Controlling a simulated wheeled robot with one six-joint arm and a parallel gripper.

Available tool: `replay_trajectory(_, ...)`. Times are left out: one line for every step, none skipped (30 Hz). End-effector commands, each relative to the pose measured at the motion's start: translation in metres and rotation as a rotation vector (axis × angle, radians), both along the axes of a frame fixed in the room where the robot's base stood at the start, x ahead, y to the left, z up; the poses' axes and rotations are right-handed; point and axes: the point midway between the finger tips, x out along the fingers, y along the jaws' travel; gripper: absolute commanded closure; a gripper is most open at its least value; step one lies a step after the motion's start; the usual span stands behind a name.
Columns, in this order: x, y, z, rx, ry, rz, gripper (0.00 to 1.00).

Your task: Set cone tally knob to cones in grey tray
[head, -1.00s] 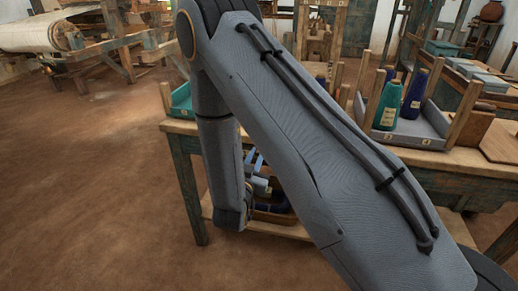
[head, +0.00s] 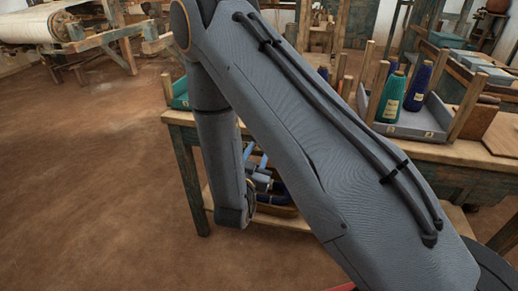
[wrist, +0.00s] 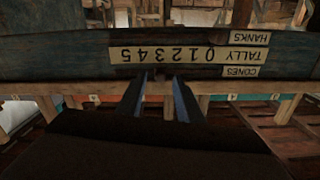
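The grey tray (head: 412,130) stands on the table at right. It holds a teal cone (head: 390,100) and a dark blue cone (head: 418,90); another dark top shows behind them, partly hidden. In the wrist view the tally board (wrist: 80,62) appears upside down, with a number strip 0 to 5 (wrist: 165,55) and labels HANKS (wrist: 249,37) and CONES (wrist: 241,72). A small dark brown piece (wrist: 160,73), possibly the cones knob, lies at the strip's cones-side edge, between my fingertips. My gripper (wrist: 160,82) is open around or just before it; contact is unclear.
The wooden table (head: 455,152) has a lower shelf near my gripper. A teal tray (head: 180,92) stands at its left end, partly behind my arm. A brown board (head: 503,135) lies at right. The floor at left is clear, with a loom (head: 85,40) beyond.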

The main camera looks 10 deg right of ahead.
Motion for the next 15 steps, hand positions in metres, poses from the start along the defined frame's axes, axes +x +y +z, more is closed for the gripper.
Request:
replay_trajectory(-0.008,0.005,0.0,-0.002,0.001,0.005,0.67)
replay_trajectory(-0.013,0.008,0.0,-0.002,0.001,0.005,0.67)
replay_trajectory(-0.018,0.011,0.0,-0.002,0.001,0.005,0.67)
replay_trajectory(-0.023,0.014,0.0,-0.001,0.0,0.005,0.67)
replay_trajectory(-0.027,0.016,0.0,-0.001,0.0,0.005,0.67)
replay_trajectory(-0.033,0.018,0.0,-0.002,0.0,0.005,0.67)
replay_trajectory(-0.036,0.02,0.0,-0.002,0.0,0.004,0.67)
replay_trajectory(-0.039,0.022,0.0,-0.001,0.0,0.004,0.67)
replay_trajectory(-0.043,0.024,0.0,-0.001,0.0,0.004,0.67)
replay_trajectory(-0.045,0.025,0.0,0.0,0.0,0.003,0.67)
replay_trajectory(-0.047,0.026,0.0,0.0,0.0,0.003,0.67)
replay_trajectory(-0.05,0.026,0.0,0.0,0.0,0.003,0.67)
replay_trajectory(-0.051,0.027,0.0,0.0,0.0,0.002,0.67)
replay_trajectory(-0.052,0.027,0.0,-0.001,-0.001,0.002,0.67)
replay_trajectory(-0.052,0.027,0.0,-0.001,-0.001,0.001,0.67)
